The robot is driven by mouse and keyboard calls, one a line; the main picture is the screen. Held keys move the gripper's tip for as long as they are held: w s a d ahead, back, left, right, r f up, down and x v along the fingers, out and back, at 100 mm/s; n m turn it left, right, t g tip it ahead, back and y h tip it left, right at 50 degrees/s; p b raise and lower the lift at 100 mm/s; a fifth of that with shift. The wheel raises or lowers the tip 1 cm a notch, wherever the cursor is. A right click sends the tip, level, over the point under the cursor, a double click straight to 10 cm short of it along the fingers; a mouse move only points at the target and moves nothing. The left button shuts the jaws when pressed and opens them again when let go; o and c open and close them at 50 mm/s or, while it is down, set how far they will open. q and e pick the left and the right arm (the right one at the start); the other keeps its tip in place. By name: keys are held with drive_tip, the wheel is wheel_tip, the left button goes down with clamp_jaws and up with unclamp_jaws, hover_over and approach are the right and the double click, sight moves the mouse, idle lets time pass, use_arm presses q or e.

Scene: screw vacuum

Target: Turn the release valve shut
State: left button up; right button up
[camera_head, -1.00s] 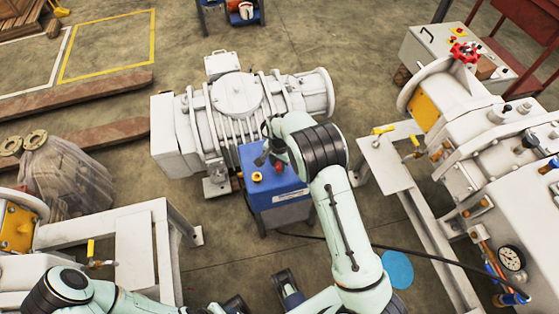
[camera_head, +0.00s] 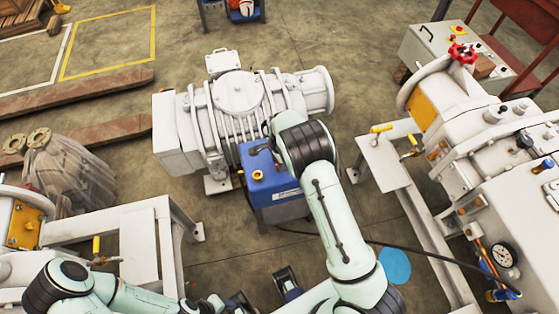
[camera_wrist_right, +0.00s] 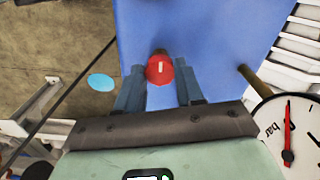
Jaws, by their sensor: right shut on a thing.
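The release valve shows in the right wrist view as a round red knob (camera_wrist_right: 160,70) with a short white mark, on the blue unit (camera_wrist_right: 205,30). My right gripper (camera_wrist_right: 160,67) has its blue-grey fingers on either side of the knob and is shut on it. In the head view the blue unit (camera_head: 281,213) stands in front of the white pump (camera_head: 238,97); my right arm hides the knob there. My left gripper (camera_head: 263,289) is at the bottom edge, away from the unit, its fingers wide apart and empty.
A round gauge (camera_wrist_right: 292,140) marked "bar" with a red needle is close to my right gripper. A black cable (camera_head: 435,257) runs right. White machines on frames (camera_head: 385,170) stand at both sides.

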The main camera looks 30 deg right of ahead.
drive_tip(key=shift+w, duration=0.1)
drive_tip(key=o, duration=1)
drive_tip(key=shift+o, duration=0.2)
use_arm(q)
drive_tip(key=shift+w+r+p, duration=0.25)
drive_tip(key=shift+r+p, duration=0.35)
drive_tip(key=shift+r, duration=0.1)
use_arm(e)
wheel_tip(320, 180, up, 14)
drive_tip(key=shift+f, duration=0.25)
drive_tip(key=s+a+f+n+g+y+p, duration=0.1)
drive_tip(key=s+a+f+n+p, duration=0.15)
drive_tip(key=s+f+n, duration=0.95)
use_arm(q)
drive_tip(key=r, duration=0.1)
drive_tip(key=w+r, duration=0.1)
drive_tip(key=r, duration=0.1)
drive_tip(key=shift+w+r, duration=0.15)
drive_tip(key=shift+w, duration=0.1)
use_arm(e)
drive_tip(key=s+a+f+n+y, duration=0.1)
drive_tip(key=s+a+f, duration=0.3)
drive_tip(key=s, duration=0.5)
drive_tip(key=s+a+f+y, duration=0.1)
drive_tip(key=s+a+f, duration=0.4)
drive_tip(key=s, duration=0.5)
drive_tip(key=shift+a+n+y, duration=0.3)
drive_tip(key=shift+a+n, duration=0.1)
drive_tip(key=shift+a, duration=0.55)
